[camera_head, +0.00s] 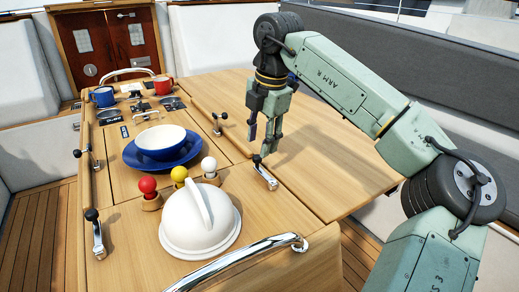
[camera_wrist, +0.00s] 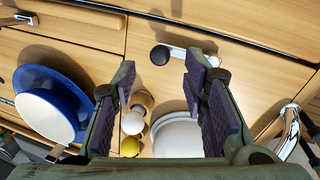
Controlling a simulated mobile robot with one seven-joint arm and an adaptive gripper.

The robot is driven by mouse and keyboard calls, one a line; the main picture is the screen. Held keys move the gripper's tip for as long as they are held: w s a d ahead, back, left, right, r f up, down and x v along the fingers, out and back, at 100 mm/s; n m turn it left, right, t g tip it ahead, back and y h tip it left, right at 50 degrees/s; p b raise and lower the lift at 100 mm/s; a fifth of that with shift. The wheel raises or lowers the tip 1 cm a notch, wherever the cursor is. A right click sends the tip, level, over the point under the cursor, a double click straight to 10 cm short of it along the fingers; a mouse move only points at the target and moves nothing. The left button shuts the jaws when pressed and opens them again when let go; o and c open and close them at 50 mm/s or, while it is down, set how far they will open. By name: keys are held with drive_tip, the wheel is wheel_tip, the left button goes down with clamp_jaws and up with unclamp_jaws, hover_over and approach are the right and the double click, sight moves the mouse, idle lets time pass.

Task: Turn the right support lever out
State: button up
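A chrome support lever with a black knob (camera_head: 266,178) lies on the right side of the table, near the seam of the right leaf. In the wrist view its black knob (camera_wrist: 160,55) shows between the fingertips in the picture, with the bar running right behind one finger. My gripper (camera_head: 262,143) is open and empty, pointing down just above this lever; its fingers (camera_wrist: 159,68) are spread apart in the wrist view. Contact cannot be told. A second right-side lever (camera_head: 219,124) stands farther back. Which one the task means is not marked.
A white domed cover (camera_head: 200,228), red, yellow and white balls on wooden stands, and a blue plate (camera_head: 162,155) with a bowl are to the left. A chrome rail (camera_head: 240,262) is in front. Two levers line the left edge. The right leaf (camera_head: 330,150) is clear.

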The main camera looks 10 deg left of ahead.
sight(258, 155)
drive_tip(key=shift+w+a+f+p, duration=0.15)
drive_tip(key=shift+a+f+p, duration=0.05)
drive_tip(key=shift+f, duration=0.95)
drive_tip(key=shift+w+a+f+p, duration=0.1)
drive_tip(key=shift+a+f+p, duration=0.1)
drive_tip(key=shift+f, duration=0.9)
clamp_jaws()
